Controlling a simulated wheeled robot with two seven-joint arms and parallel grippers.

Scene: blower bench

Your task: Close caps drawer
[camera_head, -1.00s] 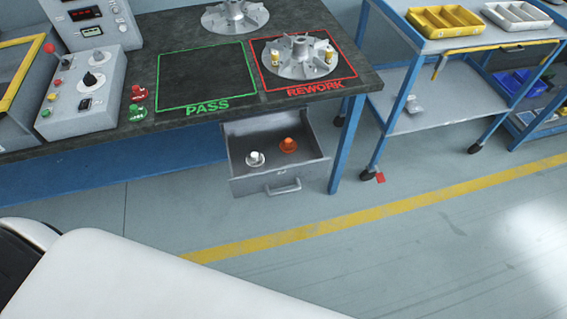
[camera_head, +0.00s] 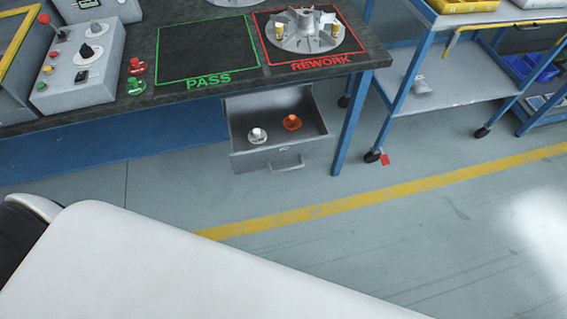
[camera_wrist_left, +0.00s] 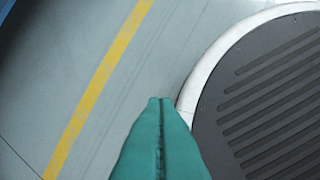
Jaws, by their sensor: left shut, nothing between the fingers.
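The caps drawer (camera_head: 254,162) hangs under the bench top and stands pulled out, with its handle (camera_head: 285,166) on the front. A white cap (camera_head: 257,135) and an orange cap (camera_head: 292,122) lie inside it. My left gripper (camera_wrist_left: 160,101) shows in the left wrist view, shut and empty, above the floor and apart from the drawer. The drawer is not in the left wrist view. Neither gripper shows in the head view.
The bench (camera_head: 140,110) carries a control box (camera_head: 85,75), red and green buttons, a PASS area and a finned impeller (camera_head: 302,36) in the REWORK area. A blue shelf cart (camera_head: 450,85) stands to the right. The floor before the drawer is clear.

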